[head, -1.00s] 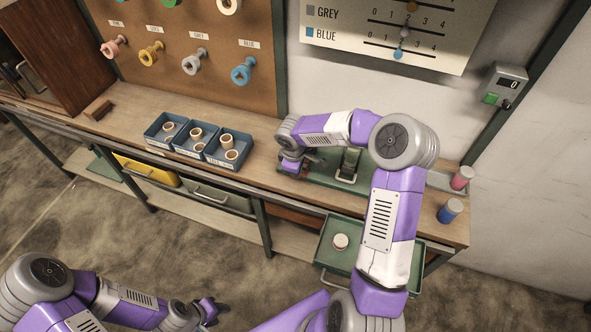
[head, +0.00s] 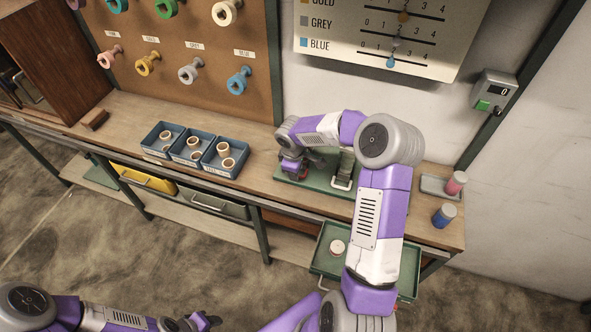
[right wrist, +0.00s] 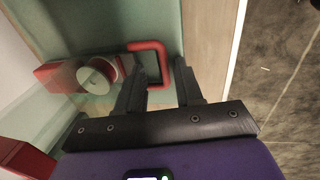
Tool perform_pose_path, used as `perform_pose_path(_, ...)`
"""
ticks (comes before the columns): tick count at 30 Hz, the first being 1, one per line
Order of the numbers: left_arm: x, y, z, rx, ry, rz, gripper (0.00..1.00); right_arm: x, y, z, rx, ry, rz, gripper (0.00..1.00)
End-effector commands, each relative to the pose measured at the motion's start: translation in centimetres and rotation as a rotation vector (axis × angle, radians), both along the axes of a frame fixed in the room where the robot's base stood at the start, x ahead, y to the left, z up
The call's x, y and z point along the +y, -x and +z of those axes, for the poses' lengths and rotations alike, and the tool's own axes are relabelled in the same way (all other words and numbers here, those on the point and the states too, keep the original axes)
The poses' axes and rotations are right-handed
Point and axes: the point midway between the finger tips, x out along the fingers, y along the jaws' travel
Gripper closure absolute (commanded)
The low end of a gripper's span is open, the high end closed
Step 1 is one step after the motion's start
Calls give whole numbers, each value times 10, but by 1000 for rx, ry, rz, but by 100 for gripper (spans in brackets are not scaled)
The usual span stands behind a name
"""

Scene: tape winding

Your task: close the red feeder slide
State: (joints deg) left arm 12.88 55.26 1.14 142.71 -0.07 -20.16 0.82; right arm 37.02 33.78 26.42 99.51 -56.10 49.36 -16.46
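The red feeder slide shows in the right wrist view as a red U-shaped handle (right wrist: 162,62) beside a red block (right wrist: 60,76) with a pale roller (right wrist: 97,76) on a green base. My right gripper (right wrist: 160,88) is open, its two dark fingers apart with part of the handle between them; I cannot tell whether they touch it. In the head view my right gripper (head: 297,168) is low over the left end of the green machine base (head: 318,186), and the arm hides part of it. My left gripper (head: 207,321) is empty, away from the bench, low in the head view.
Blue bins (head: 222,158) with tape rolls stand left of the machine. An open green drawer (head: 322,262) holding a pale roll (head: 338,247) juts from the bench front. A red spool (head: 456,182) and a blue spool (head: 444,215) stand at the right end.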

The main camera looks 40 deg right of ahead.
Motion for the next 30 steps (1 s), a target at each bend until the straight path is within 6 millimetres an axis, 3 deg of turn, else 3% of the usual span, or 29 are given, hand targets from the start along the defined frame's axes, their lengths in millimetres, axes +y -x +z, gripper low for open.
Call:
perform_pose_path(5, 0, 0, 3, 0, 0, 0, 57, 2, 1, 12, -1, 0, 0, 64)
perform_pose_path(16, 0, 0, 17, 0, 0, 0, 57, 9, 7, 68, -1, 2, 0, 64)
perform_pose_path(30, 0, 0, 17, 0, 0, 0, 57, 10, 8, 75, -1, 1, 0, 64)
